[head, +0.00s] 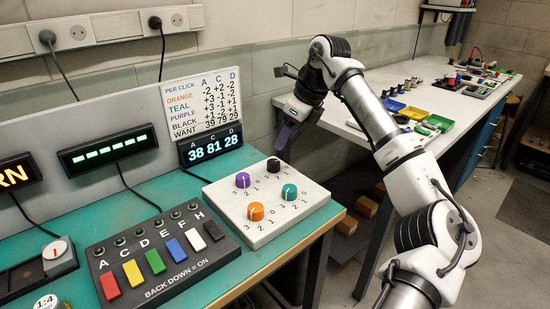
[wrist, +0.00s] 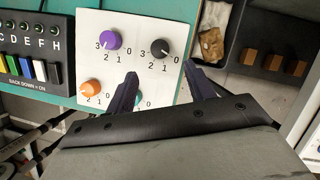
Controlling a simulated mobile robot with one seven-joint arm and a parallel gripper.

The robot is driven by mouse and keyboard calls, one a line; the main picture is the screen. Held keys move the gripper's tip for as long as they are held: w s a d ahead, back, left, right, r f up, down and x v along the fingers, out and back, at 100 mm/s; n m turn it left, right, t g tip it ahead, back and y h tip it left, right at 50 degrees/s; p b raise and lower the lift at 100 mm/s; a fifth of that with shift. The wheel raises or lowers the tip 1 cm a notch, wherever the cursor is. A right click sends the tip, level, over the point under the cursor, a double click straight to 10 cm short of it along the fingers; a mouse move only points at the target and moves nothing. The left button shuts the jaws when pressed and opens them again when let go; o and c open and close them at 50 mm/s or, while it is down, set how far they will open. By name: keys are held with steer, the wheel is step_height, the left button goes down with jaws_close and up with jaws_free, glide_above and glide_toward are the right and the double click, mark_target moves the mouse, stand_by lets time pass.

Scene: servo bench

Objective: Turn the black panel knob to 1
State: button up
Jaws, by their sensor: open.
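The black knob (head: 273,164) sits at the back corner of the white knob panel (head: 262,236). In the wrist view the black knob (wrist: 160,47) lies just beyond my fingertips, roughly centred between them. Its white mark points to the lower right, seemingly toward 0. My gripper (head: 284,140) is open and empty above the panel's back edge, apart from the black knob. Both fingers (wrist: 160,72) show in the wrist view. The purple knob (head: 242,180), orange knob (head: 255,211) and teal knob (head: 289,192) share the panel. A finger partly hides the teal knob in the wrist view.
The display (head: 210,149) reads 38 81 28. The chart (head: 203,103) behind it lists WANT 39 79 29. A dark switch box (head: 165,257) with coloured rockers stands left of the panel. A dark tray with wooden blocks (wrist: 272,62) lies right of the panel in the wrist view.

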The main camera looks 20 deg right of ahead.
mark_target(274, 162)
steer(key=x, duration=0.8)
steer(key=shift+w+a+f, duration=0.2)
steer(key=shift+f, duration=0.15)
steer(key=c, duration=1)
steer(key=shift+o, duration=0.2)
steer(key=m+b, duration=0.1)
steer(key=m, duration=0.1)
steer(key=m+t+h+b, duration=0.1)
steer(key=m+b, duration=0.1)
steer(key=shift+s+a+f+m+h, duration=0.1)
steer(key=shift+f+m+h, duration=0.05)
steer(key=shift+m+h, duration=0.15)
steer(key=shift+a+m+h+b, duration=0.1)
steer(key=shift+m+h+b, duration=0.7)
steer(key=shift+m+b, duration=1.05)
steer(key=shift+r+m, duration=0.2)
steer(key=shift+m, duration=0.15)
